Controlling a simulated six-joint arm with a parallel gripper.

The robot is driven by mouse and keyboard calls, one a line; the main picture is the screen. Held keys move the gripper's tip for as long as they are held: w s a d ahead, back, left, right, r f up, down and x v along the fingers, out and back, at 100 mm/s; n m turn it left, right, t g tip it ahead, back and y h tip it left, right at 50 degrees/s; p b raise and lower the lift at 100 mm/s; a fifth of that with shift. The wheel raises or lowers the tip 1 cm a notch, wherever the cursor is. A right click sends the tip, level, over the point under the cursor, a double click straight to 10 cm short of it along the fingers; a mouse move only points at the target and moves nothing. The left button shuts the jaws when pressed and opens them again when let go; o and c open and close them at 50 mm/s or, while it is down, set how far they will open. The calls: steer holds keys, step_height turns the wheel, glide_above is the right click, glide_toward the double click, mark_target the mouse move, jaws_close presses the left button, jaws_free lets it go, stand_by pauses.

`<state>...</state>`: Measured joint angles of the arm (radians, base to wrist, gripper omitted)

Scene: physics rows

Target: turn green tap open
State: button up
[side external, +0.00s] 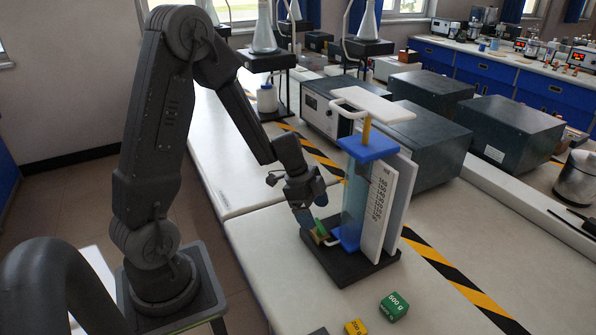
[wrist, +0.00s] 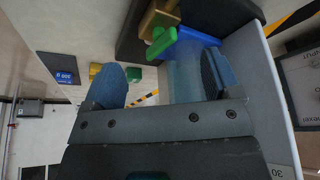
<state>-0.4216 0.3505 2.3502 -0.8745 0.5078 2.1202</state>
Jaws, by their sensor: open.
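The green tap (side external: 320,227) is a small lever on a brass body, low on the apparatus, by the blue foot of its clear bluish column (side external: 355,195). In the wrist view the green tap handle (wrist: 160,41) lies at top centre, below the brass body (wrist: 158,19) and beside a blue fitting (wrist: 196,36). My gripper (side external: 311,214) is open, pointing down close above the tap and left of the column. In the wrist view my gripper (wrist: 160,82) has its fingers wide apart with the tap beyond them. Contact cannot be told.
The apparatus stands on a black base (side external: 345,277) with a white scale board (side external: 381,212) on its right. A green 500 g block (side external: 394,306) and a yellow 200 g block (side external: 356,327) lie in front. Grey instrument boxes (side external: 428,140) stand behind. The bench front-left is clear.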

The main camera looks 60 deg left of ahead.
steer(key=s+a+r+m, duration=0.1)
steer(key=r+m, duration=0.4)
steer(key=m, duration=1.3)
steer(key=s+a+r+m, duration=0.1)
steer(key=r+m, duration=0.4)
steer(key=m, duration=1.3)
steer(key=shift+s+a, duration=0.25)
steer(key=shift+a, duration=0.4)
steer(key=shift+c, duration=0.3)
